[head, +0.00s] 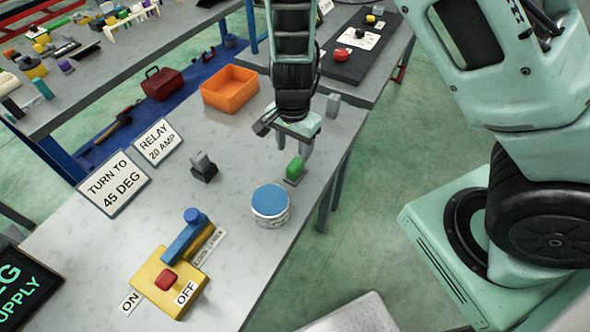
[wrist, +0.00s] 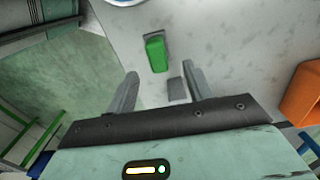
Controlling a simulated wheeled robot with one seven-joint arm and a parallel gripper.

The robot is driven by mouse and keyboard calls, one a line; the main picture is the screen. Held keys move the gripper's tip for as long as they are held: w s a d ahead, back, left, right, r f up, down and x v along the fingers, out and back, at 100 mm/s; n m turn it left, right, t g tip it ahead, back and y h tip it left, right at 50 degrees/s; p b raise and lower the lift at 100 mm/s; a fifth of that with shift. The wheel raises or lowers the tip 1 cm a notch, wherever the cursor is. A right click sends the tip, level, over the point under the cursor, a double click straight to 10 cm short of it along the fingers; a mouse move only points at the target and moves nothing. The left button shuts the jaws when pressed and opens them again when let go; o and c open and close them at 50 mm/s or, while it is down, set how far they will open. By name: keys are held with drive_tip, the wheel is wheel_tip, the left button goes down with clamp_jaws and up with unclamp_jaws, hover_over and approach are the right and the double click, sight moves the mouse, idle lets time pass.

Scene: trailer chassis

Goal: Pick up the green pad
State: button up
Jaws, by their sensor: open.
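The green pad (head: 294,169) stands on a small grey base on the grey table, near its right edge. It also shows in the wrist view (wrist: 156,53), just beyond the fingertips and roughly between their lines. My gripper (head: 296,146) is open and empty, above and a little behind the pad in the head view. Its two fingers (wrist: 160,73) are spread apart in the wrist view, with no contact with the pad visible. The pad's lower part is partly hidden by its base.
A blue-topped round tin (head: 270,206) stands in front of the pad. A dark grey block (head: 203,167) is to the left. An orange bin (head: 229,88) and a grey block (head: 333,105) stand behind. A yellow switch box (head: 168,282) is at front left.

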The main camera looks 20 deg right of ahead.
sight(295, 164)
drive_tip(key=shift+s+d+f, duration=0.1)
drive_tip(key=shift+f, duration=1.6)
drive_tip(key=shift+s+d+f, duration=0.1)
drive_tip(key=shift+f, duration=1.55)
clamp_jaws()
